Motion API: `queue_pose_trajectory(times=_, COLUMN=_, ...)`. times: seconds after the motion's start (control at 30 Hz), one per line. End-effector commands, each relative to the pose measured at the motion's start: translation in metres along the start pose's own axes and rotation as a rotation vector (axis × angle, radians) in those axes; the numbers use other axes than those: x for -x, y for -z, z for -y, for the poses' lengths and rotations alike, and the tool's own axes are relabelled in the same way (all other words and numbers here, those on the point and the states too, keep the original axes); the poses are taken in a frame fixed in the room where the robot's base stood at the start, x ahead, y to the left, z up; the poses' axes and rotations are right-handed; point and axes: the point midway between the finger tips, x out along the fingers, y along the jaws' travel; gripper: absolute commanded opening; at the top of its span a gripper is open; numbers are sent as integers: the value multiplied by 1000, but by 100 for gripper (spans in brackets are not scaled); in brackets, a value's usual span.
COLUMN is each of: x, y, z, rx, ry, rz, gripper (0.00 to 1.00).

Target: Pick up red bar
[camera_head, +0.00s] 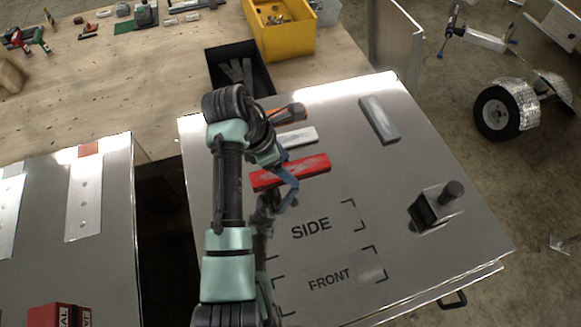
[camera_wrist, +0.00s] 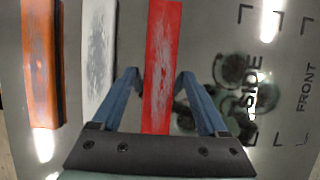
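The red bar (camera_head: 305,171) lies on the metal tabletop, above the printed word SIDE. In the wrist view the red bar (camera_wrist: 160,55) runs lengthwise between the two blue fingers of my gripper (camera_wrist: 158,76). The fingers are open, one on each side of the bar, with a small gap to it. In the head view my gripper (camera_head: 286,166) is over the middle of the red bar, and my arm hides part of this area. I cannot tell whether the fingertips are level with the bar or just above it.
A whitish bar (camera_head: 300,137) and an orange bar (camera_head: 292,114) lie beside the red one. A grey bar (camera_head: 379,119) and a block with a black knob (camera_head: 436,205) are to the right. A black bin (camera_head: 262,76) and a yellow bin (camera_head: 282,43) stand behind.

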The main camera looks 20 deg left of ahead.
Motion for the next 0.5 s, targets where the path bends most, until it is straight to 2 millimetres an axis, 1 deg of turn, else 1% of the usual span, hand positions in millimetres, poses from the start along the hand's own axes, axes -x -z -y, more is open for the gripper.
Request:
queue_pose_trajectory(times=0.03, x=0, y=0, z=0, rx=0, ry=0, rz=0, gripper=65)
queue_pose_trajectory(times=0.07, x=0, y=0, z=0, rx=0, ry=0, rz=0, gripper=60)
queue_pose_trajectory(times=0.1, x=0, y=0, z=0, rx=0, ry=0, rz=0, gripper=53)
queue_pose_trajectory(times=0.17, x=0, y=0, z=0, rx=0, ry=0, rz=0, gripper=42)
queue_pose_trajectory(times=0.3, x=0, y=0, z=0, rx=0, ry=-1, rz=0, gripper=17)
queue_pose_trajectory(times=0.4, x=1, y=0, z=0, rx=0, ry=-1, rz=0, gripper=0)
queue_pose_trajectory(times=0.5, x=1, y=0, z=0, rx=0, ry=-1, rz=0, gripper=0)
